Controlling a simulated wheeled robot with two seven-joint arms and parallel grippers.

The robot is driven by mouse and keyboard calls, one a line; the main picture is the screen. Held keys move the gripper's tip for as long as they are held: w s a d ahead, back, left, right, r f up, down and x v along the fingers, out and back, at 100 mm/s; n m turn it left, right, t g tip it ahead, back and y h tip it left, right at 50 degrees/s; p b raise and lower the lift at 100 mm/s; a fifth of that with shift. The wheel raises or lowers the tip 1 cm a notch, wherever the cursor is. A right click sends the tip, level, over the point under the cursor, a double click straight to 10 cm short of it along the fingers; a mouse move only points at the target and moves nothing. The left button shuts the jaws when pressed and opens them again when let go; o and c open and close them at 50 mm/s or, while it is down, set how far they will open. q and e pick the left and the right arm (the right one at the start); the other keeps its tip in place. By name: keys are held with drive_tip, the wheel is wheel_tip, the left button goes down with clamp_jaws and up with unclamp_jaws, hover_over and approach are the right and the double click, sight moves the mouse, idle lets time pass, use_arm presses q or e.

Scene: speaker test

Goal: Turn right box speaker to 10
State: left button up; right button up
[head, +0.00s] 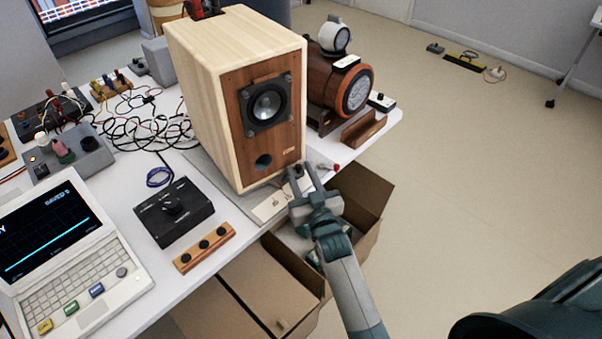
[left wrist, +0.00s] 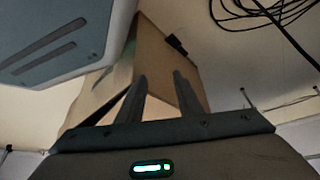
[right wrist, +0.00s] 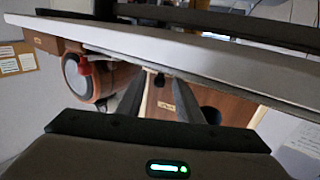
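The box speaker (head: 205,75) is a pale wooden box with a brown front, a round driver and a port hole. It stands upright on the table. A small dark knob (head: 298,170) shows at its lower front right; in the right wrist view the knob (right wrist: 158,81) lies between my fingertips. My right gripper (head: 302,180) is at this lower front corner, its fingers apart around the knob. I cannot tell whether they touch it. The knob's setting is not readable. My left gripper (left wrist: 158,85) is open and empty in the left wrist view, facing a cardboard box.
A round brown speaker (head: 330,85) stands behind at the right. A black knob box (head: 187,222), a wooden strip with black knobs (head: 205,247) and a laptop (head: 75,262) are left. Open cardboard boxes (head: 368,190) stand below the table edge.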

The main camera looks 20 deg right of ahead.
use_arm(q)
drive_tip(key=shift+s, duration=0.2)
use_arm(e)
drive_tip(key=shift+s, duration=0.1)
